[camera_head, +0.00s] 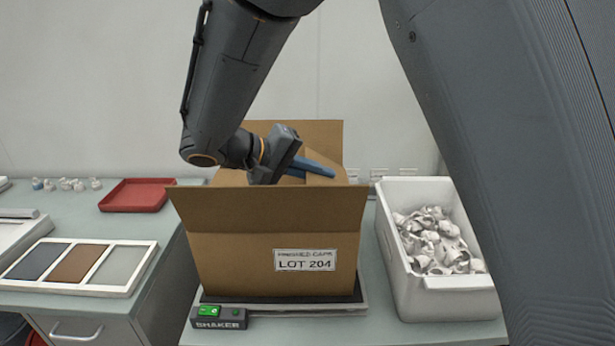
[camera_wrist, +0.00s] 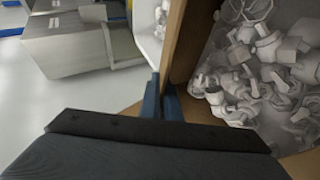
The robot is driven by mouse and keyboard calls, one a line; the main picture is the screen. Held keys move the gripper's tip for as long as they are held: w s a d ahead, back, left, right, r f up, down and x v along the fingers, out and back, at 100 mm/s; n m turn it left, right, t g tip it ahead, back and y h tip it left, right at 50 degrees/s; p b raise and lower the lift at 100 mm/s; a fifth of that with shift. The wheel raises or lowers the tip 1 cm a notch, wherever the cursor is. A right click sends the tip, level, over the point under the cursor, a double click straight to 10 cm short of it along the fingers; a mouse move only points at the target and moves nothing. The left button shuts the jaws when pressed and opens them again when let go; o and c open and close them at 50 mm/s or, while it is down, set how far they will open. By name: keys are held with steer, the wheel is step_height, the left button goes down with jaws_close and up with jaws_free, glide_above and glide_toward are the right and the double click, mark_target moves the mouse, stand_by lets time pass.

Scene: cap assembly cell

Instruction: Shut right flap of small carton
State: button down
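The small carton (camera_head: 230,262), labelled LOT 204, stands on the shaker with its top open. Its front flap (camera_head: 268,210) and back flap (camera_head: 320,133) are raised. The right flap (camera_head: 320,157) shows partly behind my gripper (camera_head: 325,170) and stands up. In the wrist view, a cardboard panel (camera_wrist: 185,45) rises at my blue fingers (camera_wrist: 163,95), with the carton's inside to its right. The fingers are close together at its edge; whether they pinch it is unclear. White parts (camera_wrist: 255,70) lie inside the carton. The left flap is mostly hidden.
A white bin (camera_head: 400,290) of pale parts stands close on the carton's right. The shaker's control box (camera_head: 219,318) is at the front left. A red tray (camera_head: 138,195) and a three-part panel tray (camera_head: 138,270) are on the left table.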

steer(key=shift+d+f+h, duration=0.1)
steer(key=shift+f+h, duration=0.05)
steer(key=shift+h, duration=0.15)
steer(key=c, duration=2)
jaws_free()
steer(key=b+v, duration=0.1)
steer(key=v, duration=1.1)
steer(key=shift+b, duration=0.35)
